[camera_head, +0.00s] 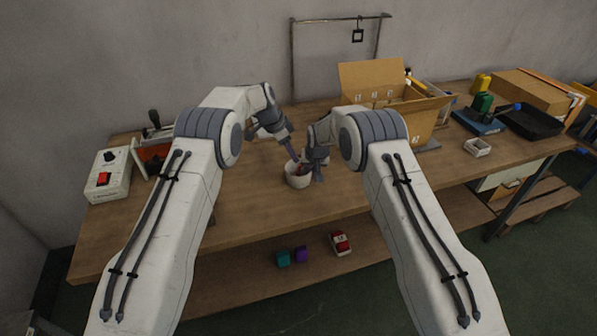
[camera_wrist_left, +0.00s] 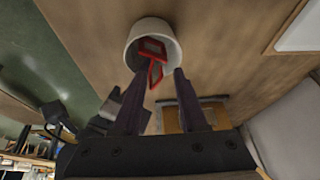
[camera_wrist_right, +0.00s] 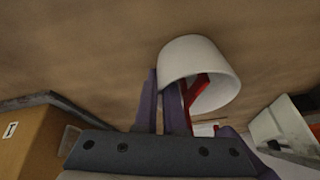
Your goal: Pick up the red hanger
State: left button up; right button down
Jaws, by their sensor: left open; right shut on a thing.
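A white cup (camera_head: 297,181) stands on the table between my two arms. The red hanger (camera_wrist_left: 155,74) sticks up out of the cup, seen as two red frame shapes in the left wrist view; red also shows in the cup in the right wrist view (camera_wrist_right: 198,89). My left gripper (camera_wrist_left: 157,82) is open above the cup, its two fingers on either side of the hanger. My right gripper (camera_wrist_right: 161,78) is shut on the cup's wall, one finger outside and one inside the rim. The hanger's lower part is hidden inside the cup.
A cardboard box (camera_head: 372,78) stands behind my right arm. A white control box (camera_head: 107,175) sits at the left. The table front is clear.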

pick_arm(q)
jog(key=shift+w+d+f, duration=0.15)
jog(key=shift+d+f, duration=0.05)
jog(key=shift+f, duration=0.45)
grip_shut()
dwell(0.9)
